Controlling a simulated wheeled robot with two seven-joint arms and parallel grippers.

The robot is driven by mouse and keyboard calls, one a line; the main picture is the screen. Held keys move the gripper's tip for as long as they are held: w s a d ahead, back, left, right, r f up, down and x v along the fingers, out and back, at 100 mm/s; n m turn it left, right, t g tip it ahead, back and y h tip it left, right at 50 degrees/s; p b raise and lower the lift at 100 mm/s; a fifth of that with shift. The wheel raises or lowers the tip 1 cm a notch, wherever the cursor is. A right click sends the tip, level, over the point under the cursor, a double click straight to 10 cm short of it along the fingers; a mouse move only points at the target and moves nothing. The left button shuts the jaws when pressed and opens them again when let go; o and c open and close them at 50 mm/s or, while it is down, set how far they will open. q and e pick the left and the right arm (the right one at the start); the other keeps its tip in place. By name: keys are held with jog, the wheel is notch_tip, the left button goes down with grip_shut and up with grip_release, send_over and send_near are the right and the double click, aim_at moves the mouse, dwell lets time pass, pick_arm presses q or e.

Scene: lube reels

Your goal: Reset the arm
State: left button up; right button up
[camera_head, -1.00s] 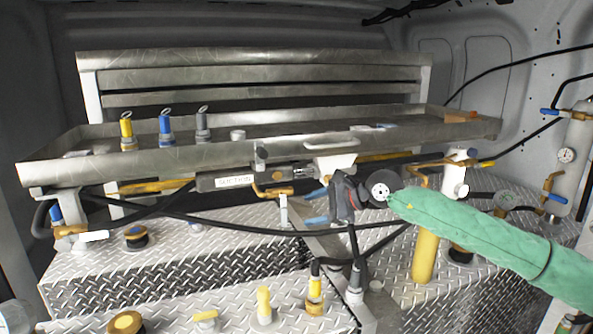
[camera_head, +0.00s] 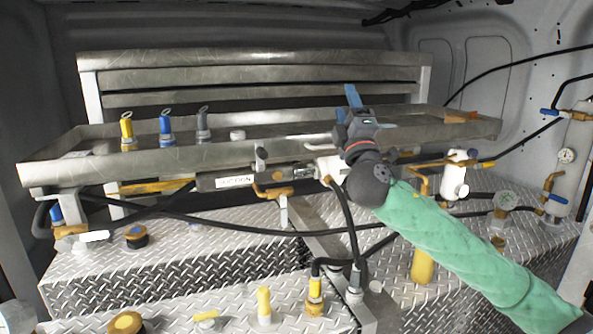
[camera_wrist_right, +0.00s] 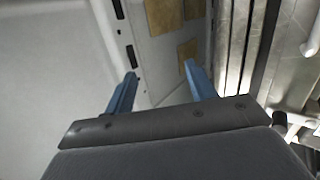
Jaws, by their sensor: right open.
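My right arm (camera_head: 470,255), in a green quilted sleeve, comes in from the lower right in the head view. My right gripper (camera_head: 354,97) points up in front of the metal tray, with its blue fingers apart. In the right wrist view the two blue fingers (camera_wrist_right: 160,90) are spread with nothing between them. Beyond them are a pale wall and tan patches. My left gripper is not in either view.
The long metal tray (camera_head: 60,172) holds yellow, blue and grey capped fittings (camera_head: 165,128) at its left. Hoses, brass valves and a suction pipe (camera_head: 235,181) run below it. Diamond-plate boxes (camera_head: 90,280) fill the bottom.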

jog(key=s+d+f+m+g+h, duration=0.1)
jog(key=s+f+m+g, duration=0.35)
jog(key=f, duration=0.85)
jog(key=s+d+f+m+g+h, duration=0.1)
jog(key=s+f+m+g+h, duration=0.25)
jog(key=f, duration=0.85)
jog(key=s+d+f+m+g, duration=0.1)
jog(key=s+f+m+g, duration=0.35)
jog(key=f, duration=0.85)
jog(key=s+f+m+g+y, duration=0.2)
jog(key=s+f+g, duration=0.8)
jog(key=s+f, duration=2.3)
jog(key=shift+s+m+p, duration=0.3)
jog(key=shift+s+m, duration=0.3)
jog(key=shift+m, duration=0.65)
